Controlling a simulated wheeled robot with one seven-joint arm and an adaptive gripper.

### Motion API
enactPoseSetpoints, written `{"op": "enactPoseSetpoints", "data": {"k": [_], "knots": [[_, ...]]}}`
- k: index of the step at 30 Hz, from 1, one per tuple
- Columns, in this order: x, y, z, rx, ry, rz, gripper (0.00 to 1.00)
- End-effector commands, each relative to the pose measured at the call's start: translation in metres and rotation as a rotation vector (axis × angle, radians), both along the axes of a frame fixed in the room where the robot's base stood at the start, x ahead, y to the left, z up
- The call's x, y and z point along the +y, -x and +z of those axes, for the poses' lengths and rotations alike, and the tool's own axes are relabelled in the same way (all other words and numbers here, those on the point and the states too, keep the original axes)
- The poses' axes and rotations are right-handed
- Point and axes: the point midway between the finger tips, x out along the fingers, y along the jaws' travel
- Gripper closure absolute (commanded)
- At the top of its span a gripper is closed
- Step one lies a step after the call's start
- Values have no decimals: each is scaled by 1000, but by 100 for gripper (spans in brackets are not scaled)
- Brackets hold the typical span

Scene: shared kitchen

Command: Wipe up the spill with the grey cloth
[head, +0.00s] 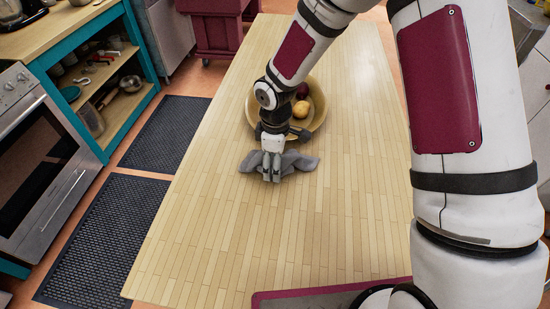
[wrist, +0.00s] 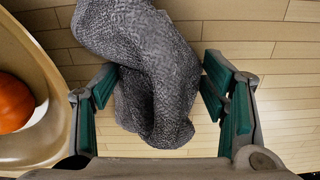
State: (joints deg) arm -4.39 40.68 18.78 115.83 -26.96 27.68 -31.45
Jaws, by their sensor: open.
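The grey cloth (head: 301,161) lies bunched on the wooden table, just in front of a bowl. In the wrist view the cloth (wrist: 150,65) is a crumpled, folded heap reaching between my fingers. My gripper (head: 271,175) is over the cloth, pointing down. In the wrist view my gripper (wrist: 160,95) is open, with one green-padded finger on each side of the cloth. The cloth is not pinched, and I cannot tell whether a finger touches it. I see no clear spill on the visible tabletop; my arm and the cloth hide part of it.
The wooden table (head: 215,215) has free room in front and to the left. A bowl (head: 318,112) with fruit stands right behind the cloth; its rim is close to my left finger in the wrist view. A red-edged tray (head: 320,296) lies at the near edge.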

Motion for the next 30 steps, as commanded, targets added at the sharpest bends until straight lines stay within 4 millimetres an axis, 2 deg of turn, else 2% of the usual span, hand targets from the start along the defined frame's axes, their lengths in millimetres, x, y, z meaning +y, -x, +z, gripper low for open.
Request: {"op": "enactPoseSetpoints", "data": {"k": [6,21,26,30], "knots": [[0,0,-9,1,0,-1,35],[-1,2,-11,7,1,-1,98],[-1,4,-12,11,2,-1,100],[-2,3,-1,11,3,0,100]]}}
